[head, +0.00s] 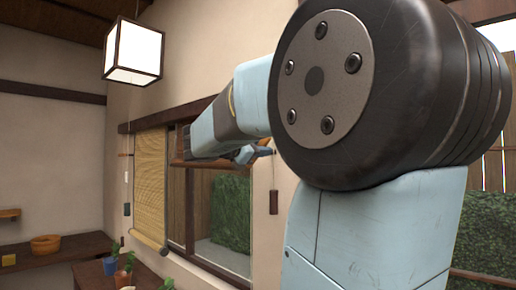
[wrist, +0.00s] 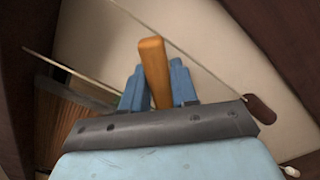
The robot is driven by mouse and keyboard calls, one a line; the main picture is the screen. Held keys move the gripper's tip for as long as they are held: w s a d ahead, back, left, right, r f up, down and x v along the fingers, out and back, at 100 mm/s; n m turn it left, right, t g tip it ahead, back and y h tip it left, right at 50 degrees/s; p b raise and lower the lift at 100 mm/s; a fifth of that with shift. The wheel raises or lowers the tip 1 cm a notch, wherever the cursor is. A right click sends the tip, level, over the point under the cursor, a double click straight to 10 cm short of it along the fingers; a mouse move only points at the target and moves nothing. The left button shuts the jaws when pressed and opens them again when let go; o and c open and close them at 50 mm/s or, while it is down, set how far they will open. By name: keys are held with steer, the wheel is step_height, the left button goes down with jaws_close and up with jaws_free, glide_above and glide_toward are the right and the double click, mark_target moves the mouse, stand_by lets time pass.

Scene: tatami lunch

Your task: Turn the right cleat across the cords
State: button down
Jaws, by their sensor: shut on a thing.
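My gripper (wrist: 157,85) shows in the wrist view with its two blue fingers on either side of an orange-brown wooden cleat (wrist: 152,60). It is shut on the cleat, which sticks out past the fingertips. A thin cord (wrist: 190,55) runs diagonally beside the cleat toward a dark red-brown pull (wrist: 260,108). In the head view my gripper (head: 249,154) is at the upper right of the window. The right pull (head: 273,202) hangs below it on a thin cord. The cleat cannot be made out clearly there, and its contact with the cords is unclear.
A bamboo blind (head: 151,190) hangs at the window's left side, with another dark pull (head: 127,209) beside it. Potted plants (head: 122,277) stand on a low table below. A paper lantern (head: 133,52) hangs at upper left. My arm covers much of the right side.

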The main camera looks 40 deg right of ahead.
steer(key=m, duration=0.5)
steer(key=shift+s+d+f+m, duration=0.15)
steer(key=shift+s+f+m, duration=0.15)
steer(key=shift+f, duration=0.1)
steer(key=shift+f+m, duration=0.2)
steer(key=shift+m, duration=0.7)
steer(key=shift+f+m, duration=0.15)
steer(key=shift+m, duration=0.75)
steer(key=shift+f, duration=0.1)
steer(key=c, duration=1)
jaws_free()
steer(key=shift+s, duration=0.1)
steer(key=shift+o, duration=0.2)
steer(key=s+a, duration=0.1)
steer(key=a, duration=1.2)
steer(key=shift+s+a, duration=0.35)
